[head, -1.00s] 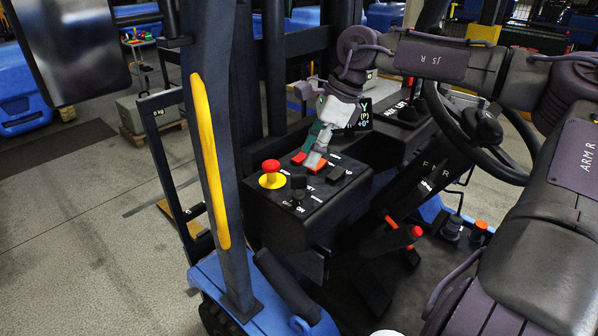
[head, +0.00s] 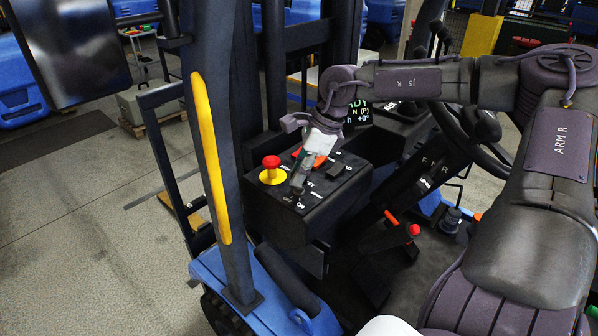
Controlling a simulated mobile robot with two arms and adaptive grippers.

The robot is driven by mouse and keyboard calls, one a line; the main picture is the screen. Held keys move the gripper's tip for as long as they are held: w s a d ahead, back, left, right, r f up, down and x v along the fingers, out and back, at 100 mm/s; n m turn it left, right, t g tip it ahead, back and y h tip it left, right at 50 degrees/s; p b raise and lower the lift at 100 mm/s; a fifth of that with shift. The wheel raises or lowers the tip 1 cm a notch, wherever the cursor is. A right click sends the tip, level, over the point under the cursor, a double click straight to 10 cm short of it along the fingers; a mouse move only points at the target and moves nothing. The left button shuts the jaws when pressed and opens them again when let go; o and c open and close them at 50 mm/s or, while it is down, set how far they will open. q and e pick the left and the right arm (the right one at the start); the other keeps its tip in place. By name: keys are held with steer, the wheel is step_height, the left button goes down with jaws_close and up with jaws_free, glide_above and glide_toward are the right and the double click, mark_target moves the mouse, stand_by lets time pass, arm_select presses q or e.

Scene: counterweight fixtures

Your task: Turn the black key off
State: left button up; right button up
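The black control box (head: 285,221) of a blue forklift stands in the middle of the head view, with printed labels on its sloped top. My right gripper (head: 298,186) points down over the front part of this top, at the key switch near the "ON" label. Its fingertips cover most of the black key, of which only a dark bit (head: 297,192) shows at the tips. I cannot tell whether the fingers touch the key or are closed on it. My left gripper is not in view.
A red mushroom button (head: 271,161) on a yellow base stands just left of the gripper. A black rocker switch (head: 336,168) lies to its right. A dark upright post with a yellow strip (head: 210,160) rises at left. The steering wheel (head: 487,150) is at right.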

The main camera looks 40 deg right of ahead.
jaws_close()
steer(key=shift+f+n+b, duration=0.2)
steer(key=shift+n+b, duration=0.4)
steer(key=shift+b, duration=0.35)
steer(key=shift+w+n+g+b, duration=0.1)
steer(key=shift+n+g+b, duration=0.5)
steer(key=shift+n+b, duration=0.6)
steer(key=shift+r+n+g+y+b, duration=0.1)
steer(key=shift+n+g+y+b, duration=0.3)
steer(key=shift+n+b, duration=0.6)
steer(key=shift+r+n+g+b, duration=0.15)
steer(key=shift+n+g+b, duration=0.45)
steer(key=shift+n, duration=1.1)
